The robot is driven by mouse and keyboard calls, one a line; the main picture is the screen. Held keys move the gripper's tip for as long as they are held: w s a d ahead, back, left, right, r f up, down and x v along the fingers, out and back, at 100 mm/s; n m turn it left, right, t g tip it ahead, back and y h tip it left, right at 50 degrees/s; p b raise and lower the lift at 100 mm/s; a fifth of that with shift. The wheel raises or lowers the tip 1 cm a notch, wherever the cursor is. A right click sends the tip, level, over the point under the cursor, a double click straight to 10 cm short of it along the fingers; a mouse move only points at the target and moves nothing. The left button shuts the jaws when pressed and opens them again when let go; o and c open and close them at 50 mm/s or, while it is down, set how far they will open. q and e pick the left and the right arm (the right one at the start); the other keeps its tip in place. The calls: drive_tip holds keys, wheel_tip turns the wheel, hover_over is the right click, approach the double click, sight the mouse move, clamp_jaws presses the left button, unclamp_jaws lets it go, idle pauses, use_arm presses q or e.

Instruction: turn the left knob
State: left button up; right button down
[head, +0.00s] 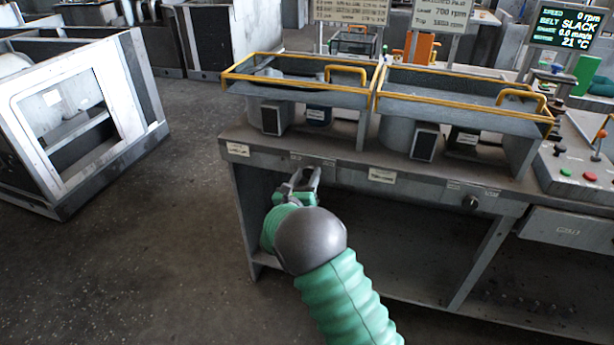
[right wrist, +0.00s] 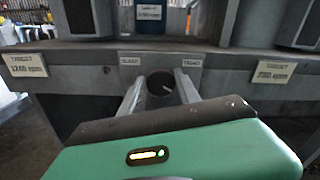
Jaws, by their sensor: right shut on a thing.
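The left knob (right wrist: 162,86) is a dark round knob with a pale mark on its face, on the front edge of the grey bench. It shows in the right wrist view between the two fingers of my right gripper (right wrist: 160,92), which is shut on it. In the head view my right gripper (head: 306,178) is at the bench's front edge, and its fingers mostly hide the left knob. A similar right knob (head: 470,202) sits farther right on the same edge, untouched. My left gripper is in neither view.
The bench (head: 350,160) carries two yellow-railed guards (head: 300,85) over the blower units. Small labels (right wrist: 24,66) flank the knob. A display (head: 568,28) reads 0 rpm and belt slack. A control panel (head: 575,165) is at right. Open floor (head: 150,250) lies left.

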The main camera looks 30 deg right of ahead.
drive_tip(key=shift+f, duration=0.1)
drive_tip(key=shift+f+m+b, duration=0.15)
drive_tip(key=shift+m+b, duration=0.65)
drive_tip(key=shift+b, duration=0.2)
drive_tip(key=m+b, duration=0.4)
drive_tip(key=b, duration=0.1)
drive_tip(key=m+b, duration=0.4)
drive_tip(key=b, duration=0.1)
drive_tip(key=shift+s+d+f+b, duration=0.1)
drive_tip(key=shift+s+f+b, duration=0.05)
drive_tip(key=shift+b, duration=0.2)
drive_tip(key=shift+r+m+b, duration=0.2)
drive_tip(key=shift+m+b, duration=0.9)
drive_tip(key=shift+b, duration=0.1)
drive_tip(key=c, duration=1.3)
unclamp_jaws()
drive_tip(key=o, duration=0.4)
drive_tip(key=shift+f, duration=0.1)
drive_tip(key=shift+d, duration=0.1)
